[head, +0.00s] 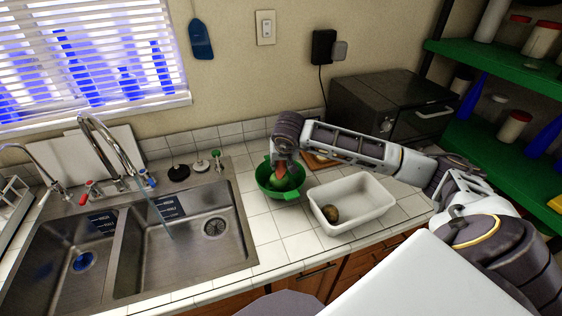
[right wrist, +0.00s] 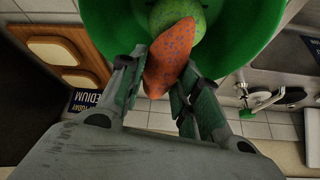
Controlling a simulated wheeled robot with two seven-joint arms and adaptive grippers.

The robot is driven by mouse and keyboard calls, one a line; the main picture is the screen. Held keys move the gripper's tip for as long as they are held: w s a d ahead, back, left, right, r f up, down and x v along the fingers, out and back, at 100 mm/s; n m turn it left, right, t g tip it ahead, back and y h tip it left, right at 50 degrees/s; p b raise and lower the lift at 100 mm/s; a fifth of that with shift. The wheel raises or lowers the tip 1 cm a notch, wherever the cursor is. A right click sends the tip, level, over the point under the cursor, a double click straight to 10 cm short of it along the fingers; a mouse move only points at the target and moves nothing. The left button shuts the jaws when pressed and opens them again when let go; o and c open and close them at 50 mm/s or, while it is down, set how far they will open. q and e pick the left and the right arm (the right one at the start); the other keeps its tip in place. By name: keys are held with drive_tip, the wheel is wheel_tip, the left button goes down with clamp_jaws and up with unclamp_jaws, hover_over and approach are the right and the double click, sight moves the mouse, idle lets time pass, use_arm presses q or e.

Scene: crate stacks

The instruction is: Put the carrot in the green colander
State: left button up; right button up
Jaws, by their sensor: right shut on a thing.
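The green colander (head: 290,195) stands on the tiled counter between the sink and a white tub. It fills the top of the right wrist view (right wrist: 110,20). A round green item (right wrist: 178,18) lies inside it. My right gripper (head: 283,165) is over the colander, fingers pointing down, shut on the orange carrot (right wrist: 168,60). The carrot reaches over the colander's opening and appears in front of the green item; whether they touch I cannot tell. In the head view the carrot (head: 281,168) is mostly hidden by the gripper. My left gripper is not in view.
The white tub (head: 370,222) with a brown round item (head: 330,213) stands right of the colander. A double sink (head: 130,250) with faucets lies left. A wooden board (head: 318,161) and a dark microwave (head: 390,105) are behind. Green shelves (head: 500,130) stand at right.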

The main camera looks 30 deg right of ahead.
drive_tip(key=shift+f+b, duration=0.3)
drive_tip(key=o, duration=1)
drive_tip(key=shift+r, duration=0.2)
drive_tip(key=shift+r+p, duration=0.45)
drive_tip(key=shift+p, duration=0.35)
drive_tip(key=b+v, duration=0.1)
drive_tip(key=v, duration=1.1)
drive_tip(key=shift+b, duration=0.3)
